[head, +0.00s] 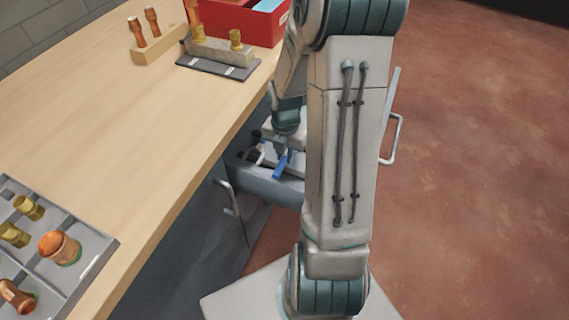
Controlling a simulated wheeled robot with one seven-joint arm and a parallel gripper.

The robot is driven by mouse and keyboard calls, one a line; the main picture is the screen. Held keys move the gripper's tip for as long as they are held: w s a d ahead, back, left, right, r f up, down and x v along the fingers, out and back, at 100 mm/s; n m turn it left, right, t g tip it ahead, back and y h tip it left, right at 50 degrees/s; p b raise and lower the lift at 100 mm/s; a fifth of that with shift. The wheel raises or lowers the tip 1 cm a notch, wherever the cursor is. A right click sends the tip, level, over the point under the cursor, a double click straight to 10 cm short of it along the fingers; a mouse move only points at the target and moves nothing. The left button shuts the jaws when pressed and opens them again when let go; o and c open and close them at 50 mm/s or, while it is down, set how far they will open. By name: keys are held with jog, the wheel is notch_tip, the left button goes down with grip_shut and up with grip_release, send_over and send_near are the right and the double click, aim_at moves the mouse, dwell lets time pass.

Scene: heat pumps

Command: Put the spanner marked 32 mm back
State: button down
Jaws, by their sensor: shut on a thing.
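My gripper (284,148) is low over the open drawer (275,187) under the workbench, partly hidden behind my own arm. It is shut on a narrow blue piece (282,165), which looks like the handle of a spanner. No 32 mm mark can be read at this size. A pale, spanner-like shape (258,153) shows in the drawer just left of the gripper. I cannot tell whether the held piece touches the drawer floor. The right part of the drawer is hidden by my arm.
The wooden workbench (150,120) stands at left. On it are a grey tray (95,262) with brass and orange-handled pieces, a wooden block (158,47) with handles, a dark plate (215,66) and a red box (262,25). Another handle (395,140) shows right of my arm.

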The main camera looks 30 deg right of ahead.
aim_at(285, 156)
jog(key=shift+f+b, duration=0.55)
jog(key=shift+f, duration=1.45)
jog(key=shift+f, duration=0.1)
jog(key=c, duration=1.3)
grip_release()
jog(key=shift+c, duration=0.2)
